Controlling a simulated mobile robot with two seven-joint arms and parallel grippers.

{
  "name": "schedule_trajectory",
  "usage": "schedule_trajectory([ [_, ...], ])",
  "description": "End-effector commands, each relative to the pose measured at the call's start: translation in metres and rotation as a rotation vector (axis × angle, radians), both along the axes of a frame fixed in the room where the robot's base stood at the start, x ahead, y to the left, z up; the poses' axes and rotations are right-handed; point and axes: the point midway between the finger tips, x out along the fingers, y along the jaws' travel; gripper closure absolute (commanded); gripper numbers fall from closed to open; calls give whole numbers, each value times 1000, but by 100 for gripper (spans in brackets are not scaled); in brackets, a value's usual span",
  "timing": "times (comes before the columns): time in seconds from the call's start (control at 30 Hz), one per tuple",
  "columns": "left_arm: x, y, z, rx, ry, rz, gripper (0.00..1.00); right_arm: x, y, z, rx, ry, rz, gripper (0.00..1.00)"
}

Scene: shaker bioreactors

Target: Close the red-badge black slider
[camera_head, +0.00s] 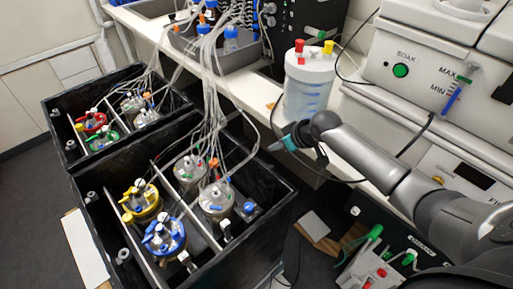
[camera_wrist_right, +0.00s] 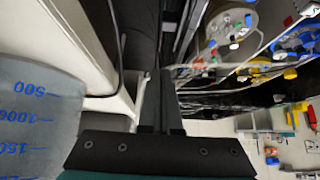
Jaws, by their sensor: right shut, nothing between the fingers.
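Two black open-topped boxes stand on the left in the head view. The far box (camera_head: 90,94) holds vessels with red and green rings. The near box (camera_head: 258,232) holds vessels with a yellow ring (camera_head: 142,205), a blue ring (camera_head: 164,240) and clear tops. I cannot make out a red badge on either box, so I cannot tell which is the slider. My right gripper (camera_head: 276,146) is shut and empty, above and right of the near box, beside the bench edge. In the wrist view its fingers (camera_wrist_right: 161,100) are together. My left gripper is not in view.
A clear graduated bottle (camera_head: 308,85) stands on the white bench (camera_head: 258,88), close to my right gripper. Many thin tubes (camera_head: 212,105) hang from the bench into both boxes. A rack with green and red parts (camera_head: 372,268) lies at the lower right. Grey floor is free at left.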

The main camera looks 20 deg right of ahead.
Motion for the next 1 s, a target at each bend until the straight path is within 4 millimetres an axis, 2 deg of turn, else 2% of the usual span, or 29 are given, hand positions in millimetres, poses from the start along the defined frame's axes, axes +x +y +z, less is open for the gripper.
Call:
schedule_trajectory([
  [0.13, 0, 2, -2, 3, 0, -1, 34, 2, 0, -4, 1, 1, -2, 100],
  [0.33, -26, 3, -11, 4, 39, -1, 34, 15, 5, -21, 2, 1, -3, 100],
  [0.43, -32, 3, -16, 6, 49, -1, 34, 23, 8, -33, 3, 1, -4, 100],
  [0.9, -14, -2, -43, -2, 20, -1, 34, 60, 21, -83, 2, 1, -3, 100],
  [1.0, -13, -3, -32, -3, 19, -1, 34, 44, 14, -79, -2, 3, -2, 100],
])
